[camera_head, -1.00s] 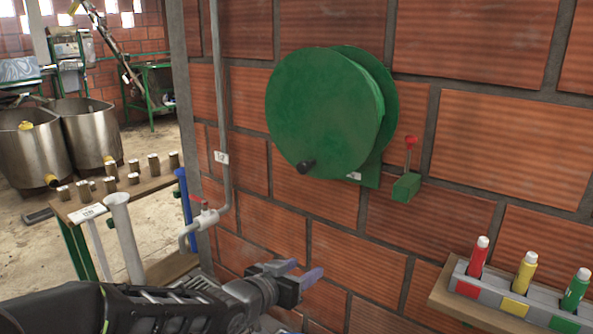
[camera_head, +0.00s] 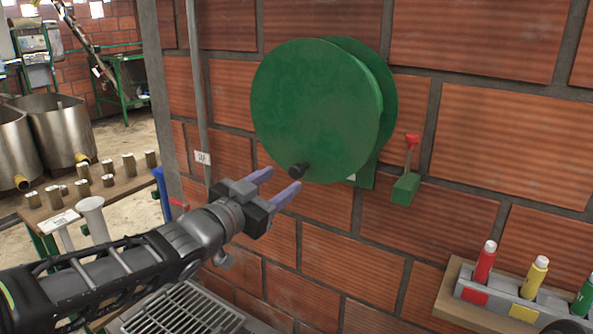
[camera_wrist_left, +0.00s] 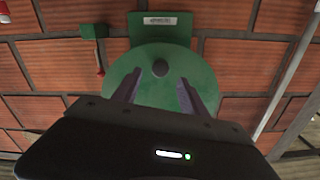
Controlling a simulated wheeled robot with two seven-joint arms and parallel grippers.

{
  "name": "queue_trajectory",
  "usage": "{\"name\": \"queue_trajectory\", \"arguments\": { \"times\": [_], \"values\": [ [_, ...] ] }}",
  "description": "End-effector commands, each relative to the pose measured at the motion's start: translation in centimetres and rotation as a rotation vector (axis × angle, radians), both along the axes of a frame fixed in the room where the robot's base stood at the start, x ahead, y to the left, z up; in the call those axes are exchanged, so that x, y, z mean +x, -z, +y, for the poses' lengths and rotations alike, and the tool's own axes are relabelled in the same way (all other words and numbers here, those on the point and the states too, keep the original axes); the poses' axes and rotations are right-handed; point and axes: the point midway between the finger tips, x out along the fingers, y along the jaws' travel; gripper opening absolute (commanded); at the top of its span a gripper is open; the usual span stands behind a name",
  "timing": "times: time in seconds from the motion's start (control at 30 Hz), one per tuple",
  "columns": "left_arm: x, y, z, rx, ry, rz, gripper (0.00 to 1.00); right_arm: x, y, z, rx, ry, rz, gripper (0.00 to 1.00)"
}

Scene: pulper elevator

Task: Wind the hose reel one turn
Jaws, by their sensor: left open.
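The green hose reel (camera_head: 312,105) is mounted on the brick wall in the middle of the head view. Its black crank knob (camera_head: 299,169) sticks out near the bottom of the front disc. My left gripper (camera_head: 280,184) is open and empty, just below and left of the knob, its two purple fingers pointing toward it. In the left wrist view, the reel (camera_wrist_left: 160,88) appears upside down and the knob (camera_wrist_left: 160,68) lies beyond the fingertips (camera_wrist_left: 158,84), lined up between them and apart from them.
A red-handled lever on a green box (camera_head: 406,187) sits on the wall right of the reel. A wooden shelf (camera_head: 447,300) holds red, yellow and green markers at lower right. A pipe (camera_head: 196,90) runs down the wall at left. A metal grate (camera_head: 180,312) lies below my arm.

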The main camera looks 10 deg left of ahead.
Motion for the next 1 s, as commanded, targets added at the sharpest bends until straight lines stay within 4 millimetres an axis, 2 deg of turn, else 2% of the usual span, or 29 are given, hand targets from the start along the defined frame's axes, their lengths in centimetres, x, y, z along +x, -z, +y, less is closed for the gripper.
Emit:
{"name": "queue_trajectory", "arguments": {
  "times": [0.43, 0.8, 1.0],
  "values": [
    [5.8, -0.1, -2.4, -0.001, 0.001, 0.002, 0.5, -0.1, -1.0, -0.1, -0.002, 0.001, 0.004, 0.31],
    [6.4, 0.0, -2.6, -0.002, -0.001, 0.001, 0.5, -0.1, -1.0, -0.1, -0.003, 0.001, 0.004, 0.31],
    [6.4, 0.0, -2.6, -0.002, -0.001, 0.001, 0.34, -0.1, -1.0, -0.1, -0.003, 0.001, 0.004, 0.31]
  ]
}}
